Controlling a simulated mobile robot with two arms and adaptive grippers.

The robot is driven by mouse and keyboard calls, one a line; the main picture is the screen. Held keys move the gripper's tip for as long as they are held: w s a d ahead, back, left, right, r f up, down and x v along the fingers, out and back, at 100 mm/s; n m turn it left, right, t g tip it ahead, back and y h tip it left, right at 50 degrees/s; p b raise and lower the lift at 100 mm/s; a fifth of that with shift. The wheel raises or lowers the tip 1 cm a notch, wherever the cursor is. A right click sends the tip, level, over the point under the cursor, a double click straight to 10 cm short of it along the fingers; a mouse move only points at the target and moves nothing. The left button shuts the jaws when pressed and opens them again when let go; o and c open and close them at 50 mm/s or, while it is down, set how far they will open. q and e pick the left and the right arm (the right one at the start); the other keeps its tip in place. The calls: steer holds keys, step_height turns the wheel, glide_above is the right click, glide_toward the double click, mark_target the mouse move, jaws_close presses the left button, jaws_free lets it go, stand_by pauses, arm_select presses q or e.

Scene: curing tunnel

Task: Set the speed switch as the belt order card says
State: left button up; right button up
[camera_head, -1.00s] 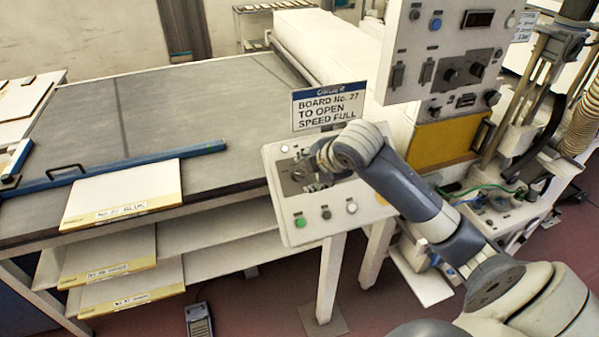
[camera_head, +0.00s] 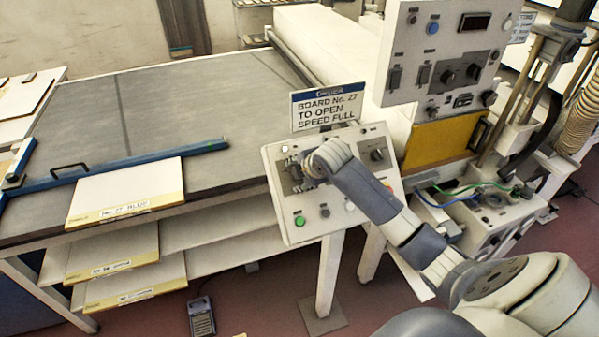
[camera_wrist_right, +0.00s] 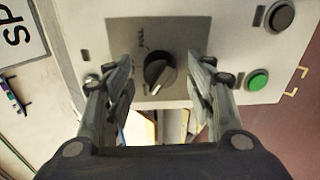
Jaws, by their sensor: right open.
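The belt order card (camera_head: 327,107) stands behind the control panel (camera_head: 343,223) and reads "Board No. 27 to open, speed full". In the right wrist view, the black round speed switch (camera_wrist_right: 159,72) sits on a grey plate with a "FULL" mark at its upper left. A pale pointer line on the switch points towards the bottom of the picture. My right gripper (camera_wrist_right: 160,82) is open, its fingers on either side of the switch with gaps. Contact is not visible. In the head view my right arm partly covers that plate. My left gripper is not in view.
A green button (camera_wrist_right: 258,80) and a dark button (camera_wrist_right: 281,16) lie right of the switch in the wrist view. Another black knob (camera_head: 377,155) is on the panel's right side. A board labelled No. 27 (camera_head: 125,193) lies at the table's front edge, beside a blue bar (camera_head: 120,164).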

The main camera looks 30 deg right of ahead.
steer(key=shift+c, duration=0.2)
steer(key=c, duration=1)
